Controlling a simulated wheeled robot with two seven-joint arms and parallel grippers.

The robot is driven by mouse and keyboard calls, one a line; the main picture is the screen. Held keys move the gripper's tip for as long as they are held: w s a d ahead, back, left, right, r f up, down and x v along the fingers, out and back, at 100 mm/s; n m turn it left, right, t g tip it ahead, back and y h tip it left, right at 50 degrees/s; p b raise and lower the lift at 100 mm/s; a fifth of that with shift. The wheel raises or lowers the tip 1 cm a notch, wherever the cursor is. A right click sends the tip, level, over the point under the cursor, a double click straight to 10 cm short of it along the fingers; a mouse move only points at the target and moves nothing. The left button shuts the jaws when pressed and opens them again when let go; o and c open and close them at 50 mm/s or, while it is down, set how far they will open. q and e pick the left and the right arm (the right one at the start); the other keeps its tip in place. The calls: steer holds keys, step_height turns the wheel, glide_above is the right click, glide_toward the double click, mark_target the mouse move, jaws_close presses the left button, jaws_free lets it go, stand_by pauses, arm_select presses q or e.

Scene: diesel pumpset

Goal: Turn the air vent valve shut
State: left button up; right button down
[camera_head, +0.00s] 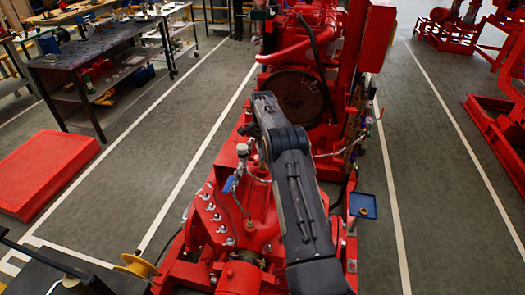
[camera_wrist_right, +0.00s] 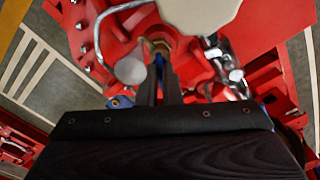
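A small valve with a blue lever (camera_head: 229,184) stands on the red pump (camera_head: 222,215), left of my right arm in the head view. In the right wrist view the two dark fingers of my right gripper (camera_wrist_right: 159,88) are close together, pointing at the red pump. A thin blue strip (camera_wrist_right: 158,62) shows at the fingertips. I cannot tell whether it is gripped or lies behind them. Another blue part (camera_wrist_right: 120,102) shows left of the fingers. My left gripper is out of view.
A round grey cap (camera_wrist_right: 130,70) and a chrome fitting (camera_wrist_right: 236,74) flank the fingers closely. A small blue tray (camera_head: 362,205) sits right of the pump. A workbench (camera_head: 95,55) and a red platform (camera_head: 45,170) stand left.

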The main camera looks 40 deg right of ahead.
steer(key=m, duration=0.5)
steer(key=shift+r+m, duration=0.1)
steer(key=shift+m, duration=0.2)
steer(key=m, duration=0.5)
steer(key=shift+d+m, duration=0.1)
steer(key=shift+m, duration=0.2)
steer(key=c, duration=1.6)
jaws_free()
steer(key=shift+r, duration=0.5)
step_height(320, 180, up, 7)
steer(key=shift+f+b, duration=0.15)
steer(key=shift+b, duration=0.2)
